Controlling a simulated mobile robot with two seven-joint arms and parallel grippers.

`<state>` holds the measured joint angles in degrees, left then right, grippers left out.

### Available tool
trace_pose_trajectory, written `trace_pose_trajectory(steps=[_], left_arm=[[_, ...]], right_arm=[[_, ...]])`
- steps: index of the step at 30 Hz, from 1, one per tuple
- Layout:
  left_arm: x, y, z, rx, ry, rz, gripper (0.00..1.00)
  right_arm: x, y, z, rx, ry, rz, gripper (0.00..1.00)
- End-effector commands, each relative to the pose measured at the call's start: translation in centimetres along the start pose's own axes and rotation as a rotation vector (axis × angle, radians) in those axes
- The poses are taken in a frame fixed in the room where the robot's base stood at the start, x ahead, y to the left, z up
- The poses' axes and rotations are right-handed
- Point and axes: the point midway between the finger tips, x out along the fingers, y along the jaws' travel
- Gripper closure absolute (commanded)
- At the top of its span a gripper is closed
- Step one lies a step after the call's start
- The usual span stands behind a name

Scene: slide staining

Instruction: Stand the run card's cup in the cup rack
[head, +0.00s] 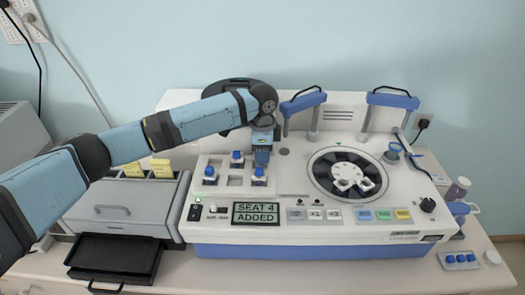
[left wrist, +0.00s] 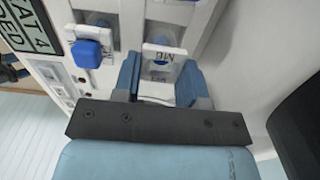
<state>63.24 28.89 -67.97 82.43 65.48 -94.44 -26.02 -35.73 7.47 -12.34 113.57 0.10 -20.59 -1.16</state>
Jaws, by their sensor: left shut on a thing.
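My left gripper (head: 262,158) is over the right part of the white cup rack (head: 224,169) and points down. In the left wrist view its blue fingers (left wrist: 160,78) are shut on a small white cup (left wrist: 160,54). Part of a label shows on this cup, but I cannot read it fully. I cannot tell whether the cup touches its square recess. Three blue-topped cups stand in the rack: at the back (head: 238,158), at the left (head: 209,173), and at the front right (head: 259,175). My right gripper is not in view.
The display (head: 256,212) reads "SEAT 4 ADDED". A round dark rotor (head: 325,172) with white pieces on it is at the right. Blue handles (head: 303,102) rise behind. A small holder with blue-topped pieces (head: 461,258) sits at the front right. A black tray (head: 113,258) is at the left.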

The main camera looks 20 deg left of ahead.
Motion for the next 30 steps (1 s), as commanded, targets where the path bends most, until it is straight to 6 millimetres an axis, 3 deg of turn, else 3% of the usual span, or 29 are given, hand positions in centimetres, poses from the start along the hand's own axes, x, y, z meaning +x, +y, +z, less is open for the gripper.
trace_pose_trajectory(steps=[18,19,21,30], left_arm=[[1.4,0.0,0.0,0.000,0.001,0.000,0.84],[1.4,0.0,0.0,0.000,0.001,0.000,0.54],[1.4,0.0,0.0,0.000,0.001,-0.001,0.38],[1.3,0.0,0.0,0.000,0.001,-0.001,0.36]], right_arm=[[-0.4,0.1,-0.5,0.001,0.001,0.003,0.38],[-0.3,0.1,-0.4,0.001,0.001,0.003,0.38],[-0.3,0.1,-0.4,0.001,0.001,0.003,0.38],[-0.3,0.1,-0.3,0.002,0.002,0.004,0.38]])
